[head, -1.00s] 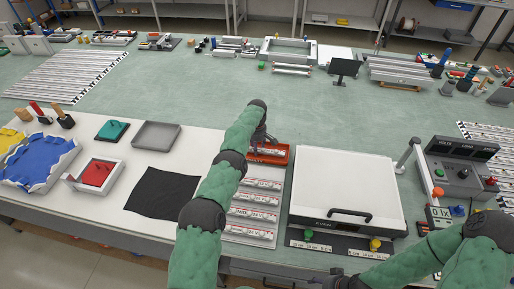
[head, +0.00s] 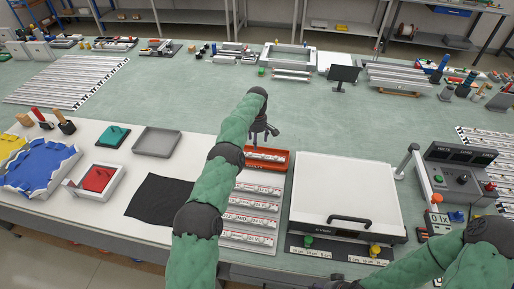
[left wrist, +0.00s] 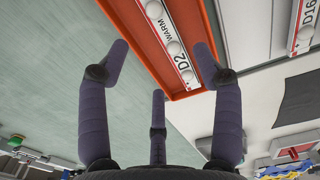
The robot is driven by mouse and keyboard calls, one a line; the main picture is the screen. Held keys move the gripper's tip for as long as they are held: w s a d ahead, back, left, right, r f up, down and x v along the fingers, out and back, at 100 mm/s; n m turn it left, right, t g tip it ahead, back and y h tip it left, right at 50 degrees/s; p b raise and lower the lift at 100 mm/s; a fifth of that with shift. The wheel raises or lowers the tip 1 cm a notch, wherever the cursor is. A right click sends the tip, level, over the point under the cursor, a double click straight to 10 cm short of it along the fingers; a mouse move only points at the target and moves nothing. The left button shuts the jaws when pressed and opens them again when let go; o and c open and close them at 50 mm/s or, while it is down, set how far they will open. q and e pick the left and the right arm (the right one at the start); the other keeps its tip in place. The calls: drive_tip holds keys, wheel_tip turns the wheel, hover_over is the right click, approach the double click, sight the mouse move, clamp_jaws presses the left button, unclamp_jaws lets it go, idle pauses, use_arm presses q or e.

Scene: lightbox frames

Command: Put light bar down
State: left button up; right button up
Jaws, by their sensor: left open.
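A white light bar with round lamps lies in the orange tray (head: 287,167) left of the white box. In the left wrist view the bar (left wrist: 166,36) shows the print "D2" and "WARM", and it lies inside the orange tray (left wrist: 208,18). My left gripper (head: 264,136) is above the far side of the tray, with its fingers spread and nothing between them. Its open fingers (left wrist: 160,62) also show in the left wrist view, apart from the bar. My right arm comes in at the lower right; only a dark bit of its end shows at the bottom edge.
Several similar bars (head: 250,219) lie in a rack in front of the tray. A white lidded box (head: 345,190) with a black handle stands to the right. A black cloth (head: 160,197) and a grey tray (head: 156,141) lie to the left.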

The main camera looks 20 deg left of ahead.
use_arm(q)
drive_tip(key=shift+r, duration=1.6)
